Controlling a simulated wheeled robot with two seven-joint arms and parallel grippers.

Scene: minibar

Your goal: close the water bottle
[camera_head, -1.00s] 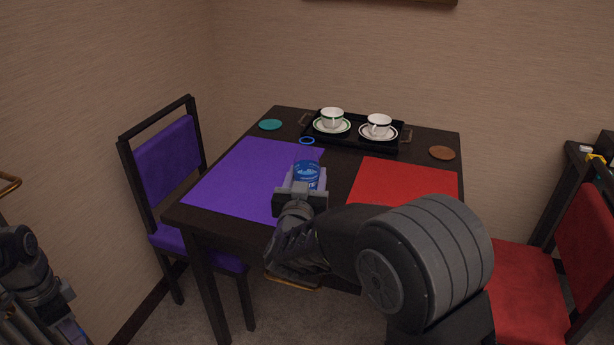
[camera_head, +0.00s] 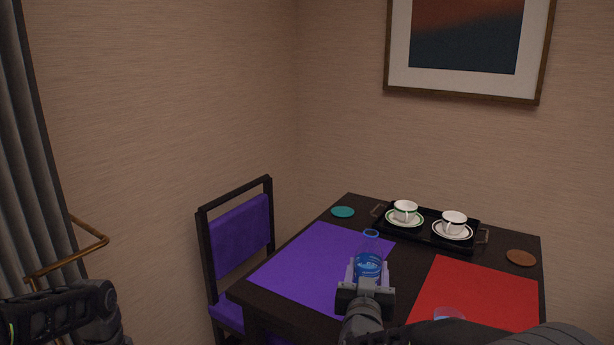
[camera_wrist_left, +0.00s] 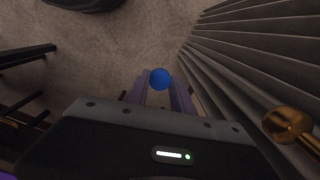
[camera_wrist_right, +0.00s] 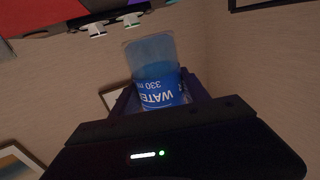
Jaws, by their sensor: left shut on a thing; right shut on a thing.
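The clear water bottle (camera_head: 368,266) with a blue label stands upright in my right gripper (camera_head: 366,284), above the near part of the purple placemat in the head view. A blue ring shows at its top. In the right wrist view my right gripper (camera_wrist_right: 163,95) is shut on the bottle (camera_wrist_right: 152,75), whose label reads upside down. In the left wrist view my left gripper (camera_wrist_left: 160,88) is shut on a round blue cap (camera_wrist_left: 160,78), above the carpet. The cap is apart from the bottle. In the head view the left fingers and cap are hidden.
The dark table holds purple (camera_head: 318,262) and red (camera_head: 475,295) placemats, a black tray (camera_head: 428,235) with two cups on saucers, and teal (camera_head: 343,212) and brown (camera_head: 521,258) coasters. A purple chair (camera_head: 240,235) stands left. A grey curtain (camera_wrist_left: 250,60) hangs beside my left gripper.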

